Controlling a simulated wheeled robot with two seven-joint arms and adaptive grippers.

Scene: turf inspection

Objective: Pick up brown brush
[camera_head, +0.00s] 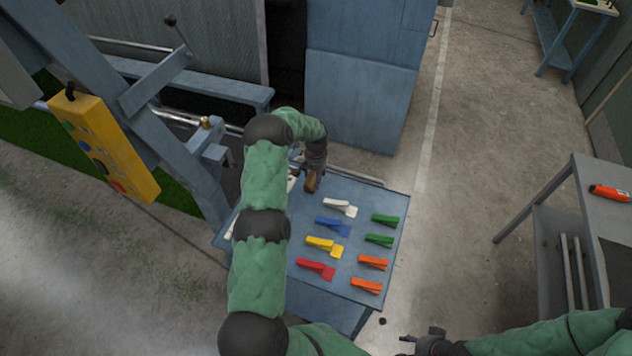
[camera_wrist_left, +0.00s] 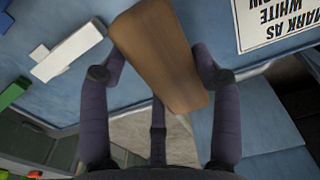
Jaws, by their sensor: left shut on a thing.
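The brown brush (camera_wrist_left: 160,50) fills the upper middle of the left wrist view, between the fingers of my left gripper (camera_wrist_left: 158,75). The fingers touch it on both sides and are shut on it. In the head view the brush (camera_head: 311,182) shows as a small brown piece under my left gripper (camera_head: 308,172), over the back part of the blue table (camera_head: 392,268). Its bristles cannot be made out. My right gripper (camera_head: 425,342) is at the bottom edge of the head view, dark and partly cut off; its jaws are unclear.
Several coloured clips and scrapers lie on the table: white (camera_head: 341,207), blue (camera_head: 332,226), yellow (camera_head: 324,246), red (camera_head: 316,269), green (camera_head: 385,219) and orange (camera_head: 372,262). A yellow control box (camera_head: 108,150) hangs at left. A grey workbench (camera_head: 600,185) stands at right. Open floor lies between.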

